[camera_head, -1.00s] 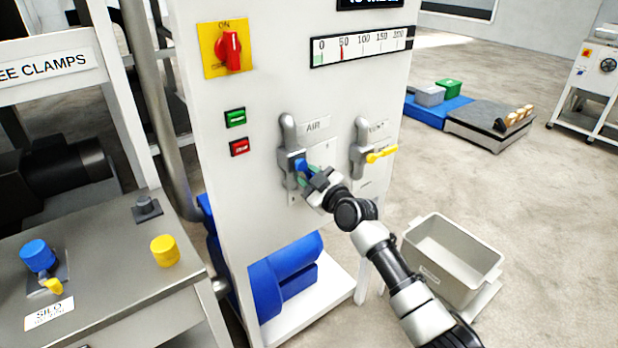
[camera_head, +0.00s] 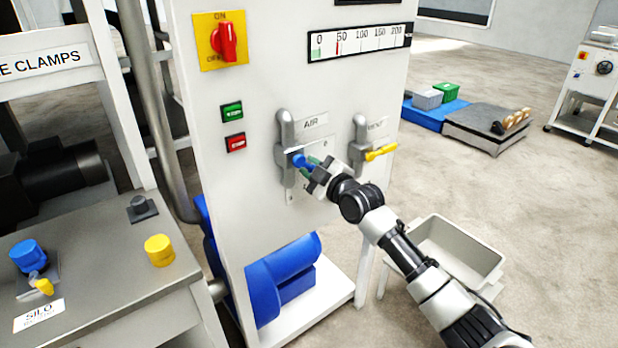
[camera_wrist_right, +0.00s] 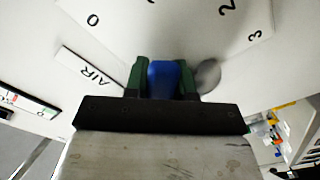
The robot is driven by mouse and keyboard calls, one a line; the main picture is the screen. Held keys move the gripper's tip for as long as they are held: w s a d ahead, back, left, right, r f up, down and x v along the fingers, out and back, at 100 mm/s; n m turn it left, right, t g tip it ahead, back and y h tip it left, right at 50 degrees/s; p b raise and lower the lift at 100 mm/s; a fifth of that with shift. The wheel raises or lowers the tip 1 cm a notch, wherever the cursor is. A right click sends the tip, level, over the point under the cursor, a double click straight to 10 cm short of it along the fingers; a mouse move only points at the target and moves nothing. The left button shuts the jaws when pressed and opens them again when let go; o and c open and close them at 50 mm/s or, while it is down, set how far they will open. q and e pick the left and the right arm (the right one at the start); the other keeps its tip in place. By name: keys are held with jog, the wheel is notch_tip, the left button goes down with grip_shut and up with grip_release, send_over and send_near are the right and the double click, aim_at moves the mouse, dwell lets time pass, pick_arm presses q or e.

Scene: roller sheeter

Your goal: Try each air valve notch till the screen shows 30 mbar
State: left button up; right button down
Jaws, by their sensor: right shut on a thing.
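The air valve (camera_head: 286,133) is a grey fitting on the white cabinet front beside an AIR label (camera_head: 314,122). Its blue handle (camera_head: 299,160) points right. My right gripper (camera_head: 310,163) is shut on this handle; the right wrist view shows the blue handle (camera_wrist_right: 164,78) between the green fingertips. A notch plate (camera_wrist_right: 185,25) there shows 0, 2 and 3, with another figure cut off. The screen (camera_head: 368,1) is cut off at the top and its reading cannot be seen. The gauge strip (camera_head: 375,39) has a red mark near 50 and green near 0. My left gripper is out of view.
A second valve with a yellow handle (camera_head: 381,152) sits close right of my gripper. Green (camera_head: 233,112) and red (camera_head: 236,142) buttons and a red switch (camera_head: 228,42) are to the left. A grey bin (camera_head: 459,250) stands below right.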

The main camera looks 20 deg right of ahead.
jog(key=shift+w+d+r+n, duration=0.1)
jog(key=shift+d+r+n, duration=0.15)
jog(key=shift+n, duration=0.4)
jog(key=shift+w+d+r+n, duration=0.15)
jog(key=shift+r+n, duration=0.15)
jog(key=shift+n, duration=0.35)
jog(key=shift+s, duration=0.1)
jog(key=c, duration=0.9)
grip_release()
jog(key=shift+c, duration=0.2)
jog(key=shift+s, duration=0.1)
jog(key=b+v, duration=0.1)
jog(key=v, duration=0.9)
jog(key=shift+s+d, duration=0.2)
jog(key=shift+s, duration=0.1)
